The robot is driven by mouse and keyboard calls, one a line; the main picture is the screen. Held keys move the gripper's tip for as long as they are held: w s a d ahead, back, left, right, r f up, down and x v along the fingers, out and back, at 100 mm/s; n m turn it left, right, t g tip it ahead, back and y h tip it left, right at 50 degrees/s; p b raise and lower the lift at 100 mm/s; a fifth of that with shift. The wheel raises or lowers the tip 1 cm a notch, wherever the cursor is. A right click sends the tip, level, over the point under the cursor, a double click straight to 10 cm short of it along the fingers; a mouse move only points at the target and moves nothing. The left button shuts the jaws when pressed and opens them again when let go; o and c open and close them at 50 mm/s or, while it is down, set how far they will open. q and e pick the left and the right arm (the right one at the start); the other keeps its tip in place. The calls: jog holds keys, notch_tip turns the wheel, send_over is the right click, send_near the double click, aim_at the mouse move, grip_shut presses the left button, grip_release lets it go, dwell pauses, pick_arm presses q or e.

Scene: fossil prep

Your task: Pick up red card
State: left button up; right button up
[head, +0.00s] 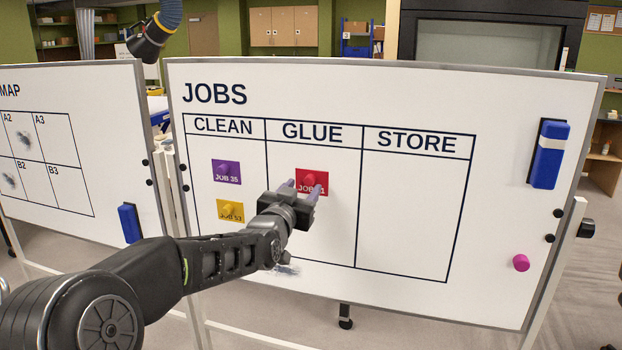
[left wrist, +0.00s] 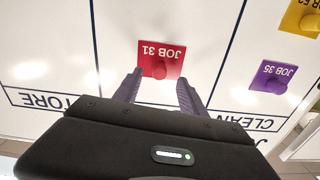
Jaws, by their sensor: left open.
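The red card (head: 310,179), with a red magnet on it, is on the JOBS whiteboard in the GLUE column. In the left wrist view the red card (left wrist: 162,59) reads JOB 31. My left gripper (head: 302,190) is open in front of the red card, partly covering its lower part in the head view. In the left wrist view the fingers of my left gripper (left wrist: 158,90) stand on either side of the card's lower part in the picture, with nothing between them. I cannot tell whether they touch the board. My right gripper is not in view.
A purple JOB 35 card (head: 226,172) and a yellow card (head: 230,211) are in the CLEAN column. The STORE column (head: 415,215) is empty. A blue eraser (head: 547,160) and a pink magnet (head: 521,262) are at the board's right. A MAP board (head: 75,150) stands left.

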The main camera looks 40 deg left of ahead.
aim_at(308, 182)
pick_arm(q)
jog(key=shift+p+x, duration=0.4)
jog(key=shift+x, duration=1.15)
jog(key=shift+d, duration=0.1)
jog(key=shift+c, duration=0.6)
grip_shut()
